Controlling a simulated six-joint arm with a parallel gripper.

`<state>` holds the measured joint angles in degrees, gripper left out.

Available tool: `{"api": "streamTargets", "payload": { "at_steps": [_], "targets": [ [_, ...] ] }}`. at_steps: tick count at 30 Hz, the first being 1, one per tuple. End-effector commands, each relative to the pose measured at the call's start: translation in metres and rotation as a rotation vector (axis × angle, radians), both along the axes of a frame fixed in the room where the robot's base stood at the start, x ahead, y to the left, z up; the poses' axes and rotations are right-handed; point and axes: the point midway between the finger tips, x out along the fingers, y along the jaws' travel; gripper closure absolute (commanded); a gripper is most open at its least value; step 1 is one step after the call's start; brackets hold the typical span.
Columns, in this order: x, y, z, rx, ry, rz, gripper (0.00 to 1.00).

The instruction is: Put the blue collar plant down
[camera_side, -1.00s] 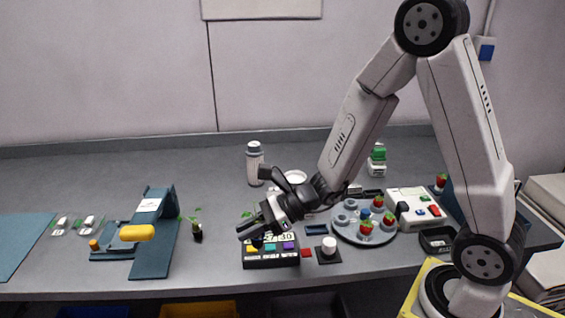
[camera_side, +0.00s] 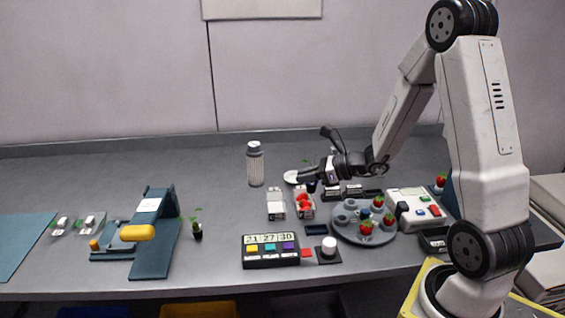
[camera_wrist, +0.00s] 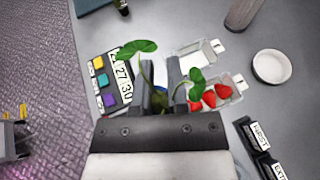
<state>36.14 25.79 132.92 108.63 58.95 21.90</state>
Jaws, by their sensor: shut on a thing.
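My gripper (camera_side: 307,178) is shut on the blue collar plant, held above the table near the punnets. In the wrist view my gripper (camera_wrist: 162,78) has the plant's stem between its fingers. The blue collar (camera_wrist: 160,88) shows only in part between them. Green leaves (camera_wrist: 137,48) spread out above the fingers, and one leaf (camera_wrist: 197,84) hangs to the right side. The plant's lower end is hidden in the wrist view. In the side view a dark blue bit of the plant (camera_side: 312,187) shows just under the fingers.
A punnet of red berries (camera_side: 303,202) and a pale punnet (camera_side: 275,204) lie below. A timer box (camera_side: 270,251), a round grey rack with berries (camera_side: 350,233) and a white dish (camera_wrist: 271,67) are nearby. Another plant (camera_side: 197,231) stands left.

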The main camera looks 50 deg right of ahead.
Motion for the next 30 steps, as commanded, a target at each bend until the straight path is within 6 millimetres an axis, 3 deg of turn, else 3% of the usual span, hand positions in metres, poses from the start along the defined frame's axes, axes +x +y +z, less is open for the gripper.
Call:
{"api": "streamTargets", "payload": {
  "at_steps": [1, 9, 18, 24, 30],
  "targets": [
    [-0.004, -0.016, 0.000, 0.000, 0.000, -0.037, 1.00],
    [-0.028, -0.089, 0.000, -0.001, 0.000, -0.206, 1.00],
    [-0.065, -0.156, 0.001, -0.001, 0.001, -0.372, 1.00],
    [-0.081, -0.178, 0.001, -0.001, 0.001, -0.429, 1.00],
    [-0.085, -0.183, 0.001, -0.001, 0.001, -0.442, 1.00]
  ]
}}
